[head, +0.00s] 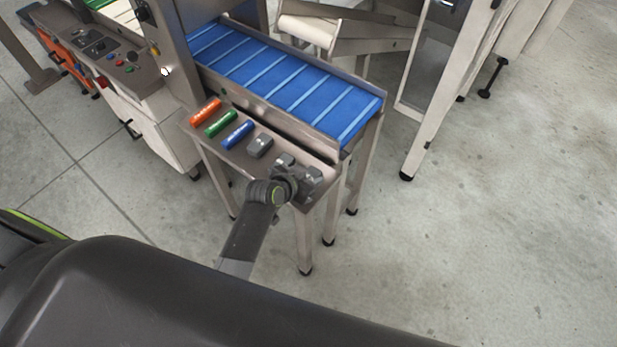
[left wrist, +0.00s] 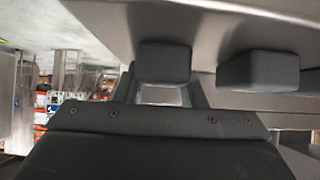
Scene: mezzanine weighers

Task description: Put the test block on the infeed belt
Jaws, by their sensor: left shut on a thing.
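The infeed belt (head: 285,80) is blue with pale cross bars, behind the front shelf. My left gripper (head: 301,183) is low over the right end of that shelf. It is shut on a dark grey block (head: 314,174), which looks like the test block. In the left wrist view the held block (left wrist: 163,62) shows between my fingers, close to the metal shelf. I cannot tell whether it touches the shelf. My right gripper is not in view.
The brown-grey shelf (head: 190,124) also holds an orange bar (head: 205,112), a green bar (head: 221,123), a blue bar (head: 237,134) and two more grey blocks (head: 260,147). A metal rail edges the belt. Open floor lies to the right.

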